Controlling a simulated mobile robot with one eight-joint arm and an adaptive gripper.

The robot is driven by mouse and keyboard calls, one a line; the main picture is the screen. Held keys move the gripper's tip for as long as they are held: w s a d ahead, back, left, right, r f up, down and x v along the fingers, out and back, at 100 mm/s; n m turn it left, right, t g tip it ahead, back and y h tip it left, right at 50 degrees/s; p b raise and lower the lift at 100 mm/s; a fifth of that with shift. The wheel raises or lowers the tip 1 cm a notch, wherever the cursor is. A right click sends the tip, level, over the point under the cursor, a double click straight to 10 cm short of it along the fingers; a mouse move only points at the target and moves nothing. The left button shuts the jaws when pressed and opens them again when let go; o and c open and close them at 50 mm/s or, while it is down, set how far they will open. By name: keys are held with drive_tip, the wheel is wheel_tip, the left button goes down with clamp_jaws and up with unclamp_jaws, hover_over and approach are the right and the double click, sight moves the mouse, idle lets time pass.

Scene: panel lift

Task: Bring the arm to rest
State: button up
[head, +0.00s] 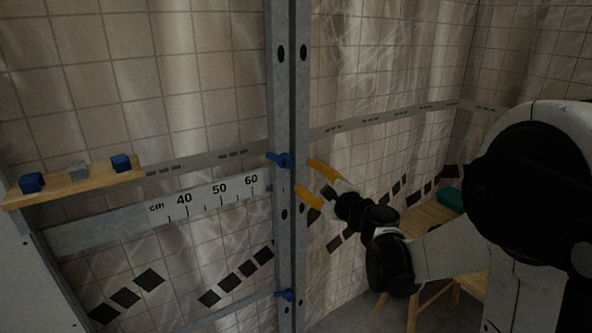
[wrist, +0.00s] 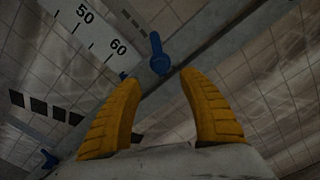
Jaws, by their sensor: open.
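My gripper (head: 312,181) has two yellow fingers, spread apart and empty, in front of the grey vertical post (head: 286,110) in the head view. In the wrist view my gripper (wrist: 165,105) points at a blue clamp lever (wrist: 158,55) just beyond the fingertips, with a visible gap between them. In the head view this upper blue lever (head: 280,159) sits on the post, left of the fingers. A lower blue lever (head: 284,294) is on the same post near the bottom; a blue lever (wrist: 48,159) also shows at the lower left of the wrist view.
A white scale strip (head: 205,199) runs left of the post. A wooden shelf (head: 75,185) at the left holds two blue blocks and a grey one. A wooden table (head: 428,215) with a green item (head: 450,198) stands behind my arm. Tiled walls enclose the space.

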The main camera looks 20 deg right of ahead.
drive_tip(key=shift+v, duration=0.95)
drive_tip(key=s+a+f+n+g, duration=0.2)
drive_tip(key=s+a+n+g, duration=0.1)
drive_tip(key=s+a+n, duration=0.3)
drive_tip(key=s+a+f+n+g, duration=0.2)
drive_tip(key=s+a+n+g, duration=0.1)
drive_tip(key=s+n, duration=0.4)
drive_tip(key=s+d+f+n+g+h, duration=0.2)
drive_tip(key=s+d+f+n, duration=0.1)
drive_tip(key=s, duration=0.5)
drive_tip(key=s+d+f+n+g+h, duration=0.2)
drive_tip(key=s+f+n+h, duration=0.1)
drive_tip(key=s, duration=0.6)
drive_tip(key=shift+s+d+n+h, duration=0.25)
drive_tip(key=shift+d+n+h, duration=0.1)
drive_tip(key=shift+n, duration=0.45)
